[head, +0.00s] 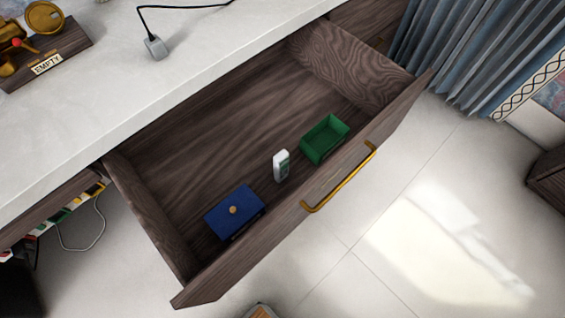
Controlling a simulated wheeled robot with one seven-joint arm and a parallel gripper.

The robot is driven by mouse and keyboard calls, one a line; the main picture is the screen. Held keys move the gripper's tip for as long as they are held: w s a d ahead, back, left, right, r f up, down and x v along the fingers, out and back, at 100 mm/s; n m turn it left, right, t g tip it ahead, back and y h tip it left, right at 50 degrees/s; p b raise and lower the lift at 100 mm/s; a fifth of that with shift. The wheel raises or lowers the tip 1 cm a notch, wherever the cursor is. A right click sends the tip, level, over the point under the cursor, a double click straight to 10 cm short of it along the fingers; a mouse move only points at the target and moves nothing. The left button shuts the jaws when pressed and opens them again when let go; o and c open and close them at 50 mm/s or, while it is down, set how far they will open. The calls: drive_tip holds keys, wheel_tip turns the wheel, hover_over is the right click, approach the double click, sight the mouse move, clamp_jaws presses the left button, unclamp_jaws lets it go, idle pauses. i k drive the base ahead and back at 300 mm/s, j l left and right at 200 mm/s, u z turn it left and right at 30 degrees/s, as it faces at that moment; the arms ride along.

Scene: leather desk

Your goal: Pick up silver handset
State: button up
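My gripper is not recognisable in the head view.
The blue lidded box (234,212) has a round knob. The green tray (324,138) looks empty. The drawer front has a gold handle (339,178). A white desktop (110,100) overhangs the back, with a corded grey block (155,47). Blue curtains (450,50) hang right.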

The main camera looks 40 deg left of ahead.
sight(280, 160)
drive_tip(key=j+u, duration=0.25)
drive_tip(key=j, duration=0.15)
drive_tip(key=i+j+u, duration=0.2)
drive_tip(key=j, duration=0.15)
drive_tip(key=j+u, duration=0.25)
drive_tip(key=i+j+u, duration=0.2)
drive_tip(key=j, duration=0.2)
drive_tip(key=i+j+u, duration=0.25)
drive_tip(key=k+j, duration=0.05)
drive_tip(key=j, duration=0.05)
